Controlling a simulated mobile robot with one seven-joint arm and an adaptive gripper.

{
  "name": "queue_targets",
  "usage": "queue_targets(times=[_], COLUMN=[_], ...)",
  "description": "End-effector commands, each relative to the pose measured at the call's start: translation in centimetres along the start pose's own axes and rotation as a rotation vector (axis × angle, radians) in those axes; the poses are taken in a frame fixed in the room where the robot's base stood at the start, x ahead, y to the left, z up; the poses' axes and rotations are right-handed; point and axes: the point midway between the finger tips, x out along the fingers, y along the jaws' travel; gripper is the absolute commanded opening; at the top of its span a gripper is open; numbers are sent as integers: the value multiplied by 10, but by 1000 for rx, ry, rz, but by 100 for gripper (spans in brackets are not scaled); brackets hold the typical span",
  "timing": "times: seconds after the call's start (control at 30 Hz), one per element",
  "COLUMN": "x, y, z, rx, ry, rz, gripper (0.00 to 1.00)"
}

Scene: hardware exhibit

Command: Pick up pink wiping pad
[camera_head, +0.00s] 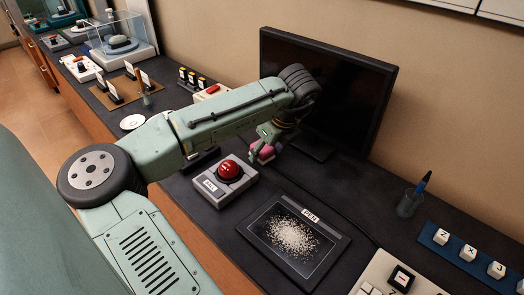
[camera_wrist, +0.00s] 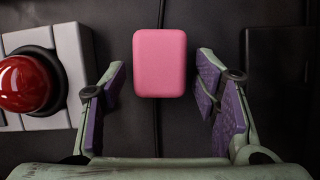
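The pink wiping pad (camera_wrist: 160,62) lies on the dark counter in the wrist view, a rounded block in the upper middle. My gripper (camera_wrist: 161,82) is open, its purple-padded fingers spread to the left and right of the pad. Gaps show between each finger and the pad, with the pad reaching ahead past the fingertips. In the head view the pink pad (camera_head: 266,152) is partly hidden by my gripper (camera_head: 268,138), just behind the red button box. I cannot tell the exact height of the fingers above the counter.
A grey box with a red button (camera_head: 229,172) stands close by the pad, left in the wrist view (camera_wrist: 28,82). A black monitor (camera_head: 345,95) stands behind my gripper. A tablet with white grains (camera_head: 293,238) lies in front. A pen cup (camera_head: 408,204) stands to the right.

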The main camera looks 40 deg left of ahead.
Motion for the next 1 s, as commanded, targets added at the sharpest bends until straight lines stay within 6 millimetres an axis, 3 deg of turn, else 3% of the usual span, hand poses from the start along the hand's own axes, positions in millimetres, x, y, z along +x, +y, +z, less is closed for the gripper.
queue_targets(times=[0.5,0.77,1.0], x=[0,-4,-41], y=[0,0,-1], z=[0,2,17], rx=[0,-1,-2], ry=[0,-1,-2], rz=[0,-1,-3], gripper=[20,20,20])
